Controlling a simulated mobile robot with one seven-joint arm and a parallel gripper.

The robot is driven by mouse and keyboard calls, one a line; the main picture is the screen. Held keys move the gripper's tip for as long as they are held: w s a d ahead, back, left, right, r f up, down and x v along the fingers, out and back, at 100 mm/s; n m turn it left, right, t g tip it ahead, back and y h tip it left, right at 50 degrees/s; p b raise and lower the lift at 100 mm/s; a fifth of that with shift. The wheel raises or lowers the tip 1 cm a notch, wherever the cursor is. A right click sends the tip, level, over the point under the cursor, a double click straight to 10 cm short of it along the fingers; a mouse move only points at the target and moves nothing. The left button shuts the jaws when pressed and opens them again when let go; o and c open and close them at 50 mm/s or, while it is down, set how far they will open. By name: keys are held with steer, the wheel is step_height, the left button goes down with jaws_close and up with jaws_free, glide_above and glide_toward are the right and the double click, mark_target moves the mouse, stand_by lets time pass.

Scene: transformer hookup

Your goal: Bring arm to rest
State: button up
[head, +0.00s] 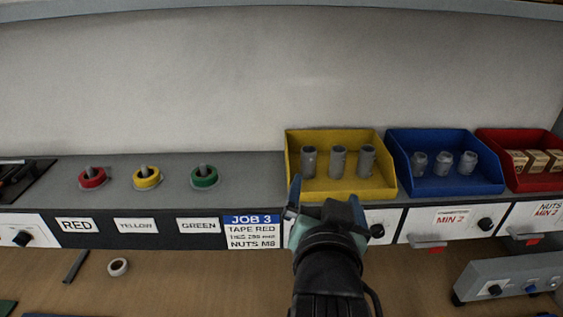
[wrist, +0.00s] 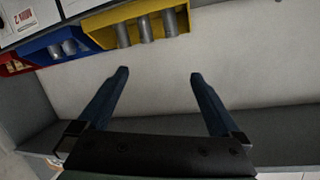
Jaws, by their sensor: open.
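My gripper (head: 326,205) is raised in front of the yellow bin (head: 342,187) in the head view, with my black arm reaching up from the bottom edge. In the wrist view my gripper (wrist: 160,90) has its two blue fingers spread wide with nothing between them. The yellow bin also shows at the top of the wrist view (wrist: 108,36), apart from the fingers. It holds grey cylinders (head: 338,161) standing upright. The gripper hides part of the drawer front below the bin.
A blue bin (head: 457,184) with grey fittings and a red bin (head: 526,184) with small boxes stand to the right. Red (head: 92,179), yellow (head: 147,178) and green (head: 204,177) tape rolls sit on the shelf. A white ring (head: 118,267) and grey box (head: 510,277) are on the bench.

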steer(key=s+a+r+n+t, duration=0.1)
steer(key=a+r+t, duration=0.15)
steer(key=r, duration=0.45)
steer(key=a+r+n+t, duration=0.1)
steer(key=r+t, duration=0.2)
steer(key=r, duration=0.3)
steer(key=s+a+r+n+t+y+b, duration=0.1)
steer(key=s+r+t, duration=0.2)
steer(key=s+r, duration=0.3)
steer(key=s+a+r+n+t+y+b, duration=0.1)
steer(key=s+r, duration=0.4)
steer(key=r, duration=0.5)
steer(key=a+n+t, duration=0.1)
steer(key=t, duration=0.1)
steer(key=shift+s+r+t, duration=0.35)
steer(key=shift+r, duration=0.05)
steer(key=shift+w, duration=0.1)
